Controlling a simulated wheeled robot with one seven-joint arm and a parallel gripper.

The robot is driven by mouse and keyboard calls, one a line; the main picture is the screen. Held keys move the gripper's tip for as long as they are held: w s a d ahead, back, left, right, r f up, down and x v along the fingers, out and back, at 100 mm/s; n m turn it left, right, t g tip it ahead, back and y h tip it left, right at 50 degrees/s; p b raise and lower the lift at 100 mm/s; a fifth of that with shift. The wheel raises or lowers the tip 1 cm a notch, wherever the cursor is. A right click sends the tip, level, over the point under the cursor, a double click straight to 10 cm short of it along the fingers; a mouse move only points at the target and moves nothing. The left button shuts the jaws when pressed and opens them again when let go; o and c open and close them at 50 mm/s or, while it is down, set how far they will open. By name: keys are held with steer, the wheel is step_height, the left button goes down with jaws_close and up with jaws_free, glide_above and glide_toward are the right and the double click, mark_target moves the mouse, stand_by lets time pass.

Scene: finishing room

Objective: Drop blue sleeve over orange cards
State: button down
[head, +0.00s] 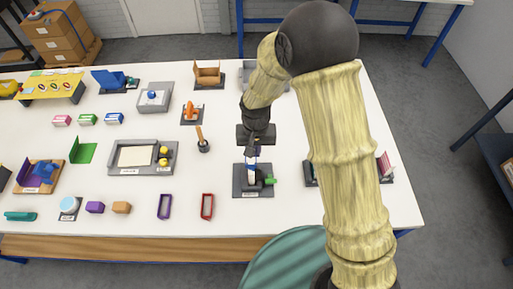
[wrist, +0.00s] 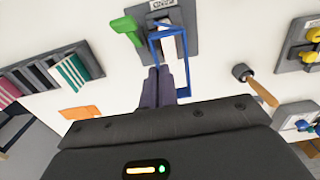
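The blue sleeve (wrist: 184,47) is an open rectangular frame at the end of my gripper (wrist: 160,84). The two dark fingers are close together on its near edge. In the head view my gripper (head: 254,151) is low over a grey fixture (head: 240,188) with a green handle (head: 269,181). A white piece (wrist: 168,50) shows through the sleeve's opening; I cannot tell whether the sleeve is around it or above it. A flat orange piece (wrist: 80,112) lies on the table in the wrist view; whether it is the orange cards is unclear. My arm hides that area in the head view.
A grey tray with yellow knobs (head: 140,172) is farther left. Purple (head: 164,206) and red (head: 207,206) frames stand in front. A rack with green-and-white slats (wrist: 72,72) is beside the fixture, partly behind my arm in the head view.

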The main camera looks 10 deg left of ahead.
steer(key=shift+f+b, duration=1.85)
steer(key=shift+f, duration=0.8)
steer(key=shift+s, duration=0.15)
steer(key=shift+f+b, duration=0.35)
steer(key=shift+f, duration=0.1)
steer(key=c, duration=1.6)
jaws_free()
steer(key=o, duration=0.4)
steer(key=shift+r, duration=0.15)
